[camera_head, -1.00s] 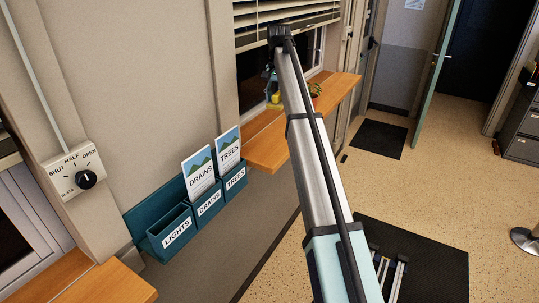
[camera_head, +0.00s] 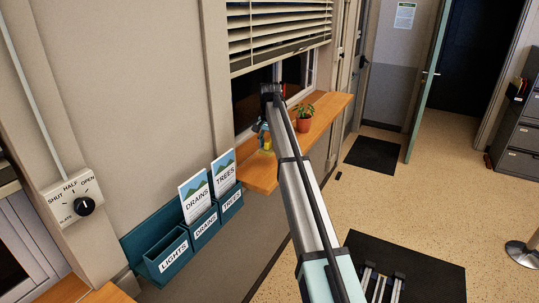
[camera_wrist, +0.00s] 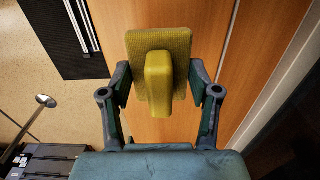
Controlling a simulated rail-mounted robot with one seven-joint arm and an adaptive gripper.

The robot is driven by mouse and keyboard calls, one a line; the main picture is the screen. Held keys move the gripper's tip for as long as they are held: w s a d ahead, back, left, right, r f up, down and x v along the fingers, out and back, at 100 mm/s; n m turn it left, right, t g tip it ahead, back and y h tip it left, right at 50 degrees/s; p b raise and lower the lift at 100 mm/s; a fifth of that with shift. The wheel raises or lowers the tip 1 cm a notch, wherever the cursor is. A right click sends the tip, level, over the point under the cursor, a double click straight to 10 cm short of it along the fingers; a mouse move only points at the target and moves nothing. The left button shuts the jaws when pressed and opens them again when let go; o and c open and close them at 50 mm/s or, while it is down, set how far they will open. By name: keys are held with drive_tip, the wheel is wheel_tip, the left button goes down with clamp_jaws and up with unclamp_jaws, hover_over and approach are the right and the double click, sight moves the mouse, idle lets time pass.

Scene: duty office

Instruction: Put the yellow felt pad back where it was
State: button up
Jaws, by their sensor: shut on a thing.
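The yellow felt pad (camera_wrist: 176,42) shows in the wrist view as a flat plate with a raised block on it. My gripper (camera_wrist: 160,90) has a finger on each side of the block and is shut on the pad. In the head view my gripper (camera_head: 264,136) points down at the wooden window sill (camera_head: 258,178), with a little of the yellow pad (camera_head: 267,152) showing beneath it. I cannot tell whether the pad touches the sill. My arm partly hides the sill.
A potted plant (camera_head: 304,122) stands on the sill to the right of my gripper. Teal leaflet holders (camera_head: 172,256) labelled LIGHTS, DRAINS and TREES hang left of the sill. Slatted blinds (camera_head: 280,35) cover the upper window. A blind dial (camera_head: 85,206) is on the wall.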

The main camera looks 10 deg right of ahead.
sight(269, 163)
drive_tip(key=shift+f+p, duration=0.5)
drive_tip(key=shift+f, duration=2.05)
drive_tip(key=shift+f, duration=0.15)
drive_tip(key=o, duration=1.3)
drive_tip(key=shift+o, duration=0.2)
wheel_tip(269, 163, up, 12)
drive_tip(key=b, duration=0.2)
drive_tip(key=shift+b, duration=0.35)
